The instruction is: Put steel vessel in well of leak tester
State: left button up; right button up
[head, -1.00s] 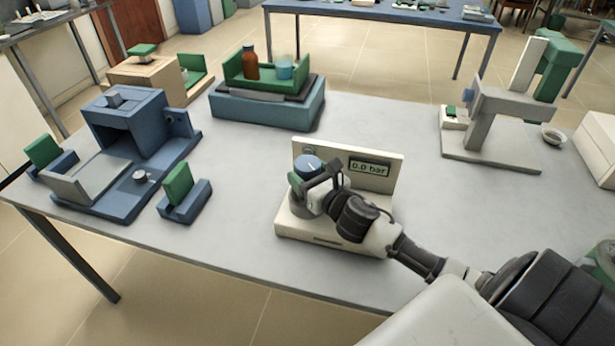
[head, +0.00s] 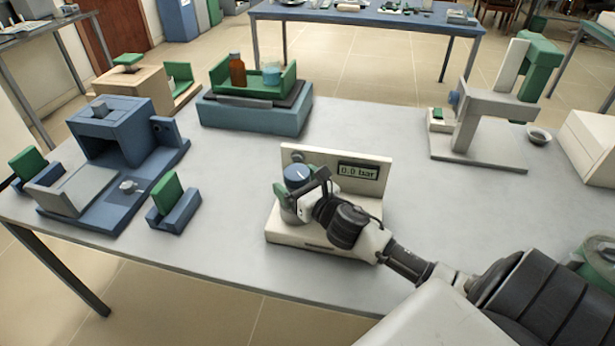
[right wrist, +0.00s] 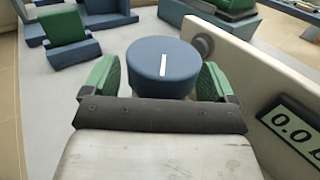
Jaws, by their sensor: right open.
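The leak tester (head: 375,190) is a cream unit with a base, an upright panel and a display reading 0.0 bar. The steel vessel, with a blue round top (head: 297,176) marked by a white line, stands upright at the left of its base. My right gripper (head: 300,192) is open around the vessel. In the right wrist view the blue top (right wrist: 162,66) lies between the green finger pads of my right gripper (right wrist: 160,80), close to both. The vessel's lower part and the well are mostly hidden, so I cannot tell how deep it sits. My left gripper is out of view.
A blue furnace (head: 125,140) and a small blue-green stand (head: 172,205) are at the left. A blue unit (head: 258,115) carries a green tray with a bottle and beaker behind. A grey press-like stand (head: 480,125) is at the right. The table between is clear.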

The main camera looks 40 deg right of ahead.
jog(key=s, duration=0.3)
jog(key=s+b, duration=0.1)
jog(key=s, duration=0.3)
jog(key=s+b, duration=0.1)
jog(key=s, duration=0.2)
jog(key=shift+s+d, duration=0.25)
jog(key=shift+s, duration=0.75)
